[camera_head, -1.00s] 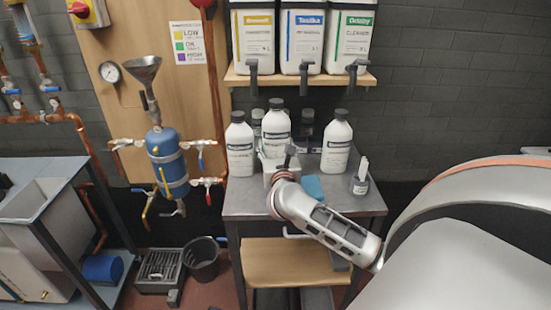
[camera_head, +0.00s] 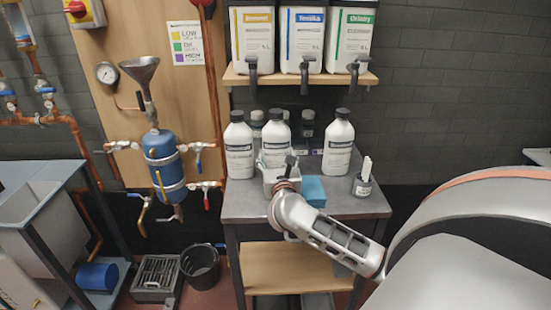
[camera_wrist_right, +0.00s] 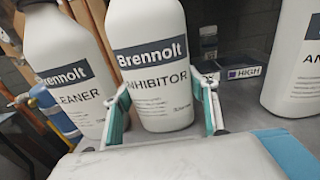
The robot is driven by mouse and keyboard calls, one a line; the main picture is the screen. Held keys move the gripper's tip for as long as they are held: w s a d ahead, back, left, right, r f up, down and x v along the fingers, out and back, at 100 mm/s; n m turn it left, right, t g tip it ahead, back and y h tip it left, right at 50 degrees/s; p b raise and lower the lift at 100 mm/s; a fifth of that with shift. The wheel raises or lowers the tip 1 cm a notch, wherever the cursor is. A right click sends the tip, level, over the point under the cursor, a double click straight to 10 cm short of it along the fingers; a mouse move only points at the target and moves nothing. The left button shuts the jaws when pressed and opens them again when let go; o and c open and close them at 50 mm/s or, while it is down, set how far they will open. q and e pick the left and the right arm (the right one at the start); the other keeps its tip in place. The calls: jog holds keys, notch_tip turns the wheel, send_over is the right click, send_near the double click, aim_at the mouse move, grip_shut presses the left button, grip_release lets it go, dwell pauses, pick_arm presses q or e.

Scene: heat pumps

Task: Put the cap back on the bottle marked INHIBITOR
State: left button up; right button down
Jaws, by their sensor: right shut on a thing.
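The white bottle marked INHIBITOR (camera_wrist_right: 155,65) stands upright in the right wrist view. It is the middle of the front bottles in the head view (camera_head: 276,140), with a black cap (camera_head: 276,114) on its top. My right gripper (camera_head: 278,170) is shut on the bottle low on its body. In the right wrist view its two fingers (camera_wrist_right: 163,100) flank the bottle's lower part. The bottle's base is partly hidden by my gripper. No loose cap can be made out clearly. My left gripper is out of view.
A CLEANER bottle (camera_wrist_right: 68,75) stands close at the left. Another white bottle (camera_head: 338,145) stands at the right. A blue block (camera_head: 312,190) and a small jar (camera_head: 362,184) are on the grey bench (camera_head: 235,208). Darker bottles stand behind. A shelf (camera_head: 300,80) with canisters hangs above.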

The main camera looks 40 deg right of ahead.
jog(key=shift+f, duration=0.1)
jog(key=c, duration=1)
grip_release()
jog(key=shift+c, duration=0.2)
jog(key=shift+r, duration=0.2)
jog(key=v, duration=1.2)
